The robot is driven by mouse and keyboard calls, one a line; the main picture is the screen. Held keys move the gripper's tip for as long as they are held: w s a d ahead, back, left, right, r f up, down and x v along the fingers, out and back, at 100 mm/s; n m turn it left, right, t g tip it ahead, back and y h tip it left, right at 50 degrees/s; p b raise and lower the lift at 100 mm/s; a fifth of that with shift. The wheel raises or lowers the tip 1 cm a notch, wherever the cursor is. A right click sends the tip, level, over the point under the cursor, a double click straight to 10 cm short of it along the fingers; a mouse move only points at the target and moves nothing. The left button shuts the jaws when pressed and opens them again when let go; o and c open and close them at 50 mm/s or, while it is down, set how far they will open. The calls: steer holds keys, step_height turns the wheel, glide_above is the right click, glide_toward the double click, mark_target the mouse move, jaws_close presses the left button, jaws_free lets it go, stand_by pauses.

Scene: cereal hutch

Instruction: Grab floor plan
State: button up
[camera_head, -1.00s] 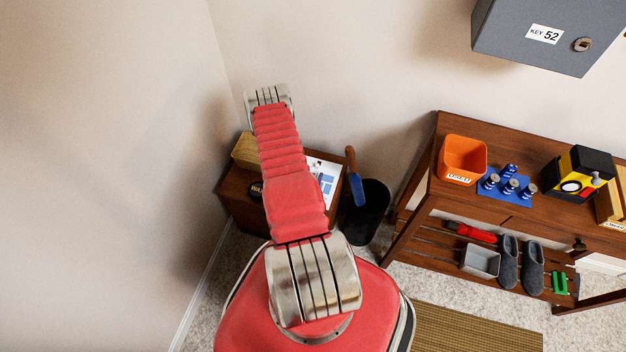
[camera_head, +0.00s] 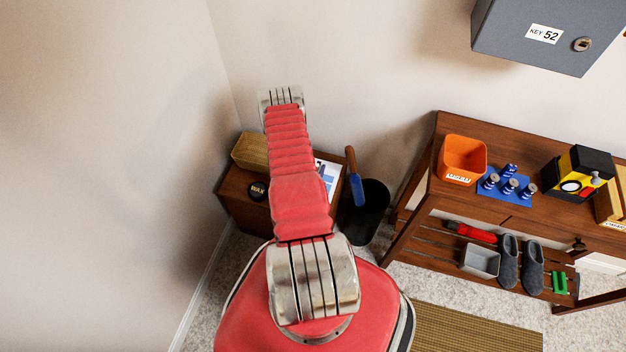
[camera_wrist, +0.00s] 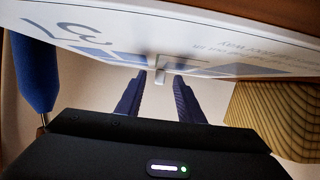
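The floor plan is a white sheet with blue shapes (camera_head: 329,176) on the small brown cabinet, partly hidden behind my arm. In the wrist view the sheet (camera_wrist: 220,40) spans the top, seen at a shallow angle, with "37" printed large. A small pale tab (camera_wrist: 159,72) shows at its near edge. My gripper (camera_wrist: 158,88) has two dark fingers, apart, with a gap between them. The fingers point toward the sheet's edge, with the tab between their tips in the picture. Whether they touch the sheet cannot be told. My fingers are hidden in the head view.
A wooden box (camera_head: 250,151) and a black WAX tin (camera_head: 258,191) are on the cabinet (camera_head: 236,198). A blue-and-brown handled tool (camera_head: 356,185) stands in a black bin (camera_head: 371,215) to its right. A brown console table (camera_head: 440,200) stands further right. A wall closes the left.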

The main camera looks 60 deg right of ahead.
stand_by(0.4)
jaws_close()
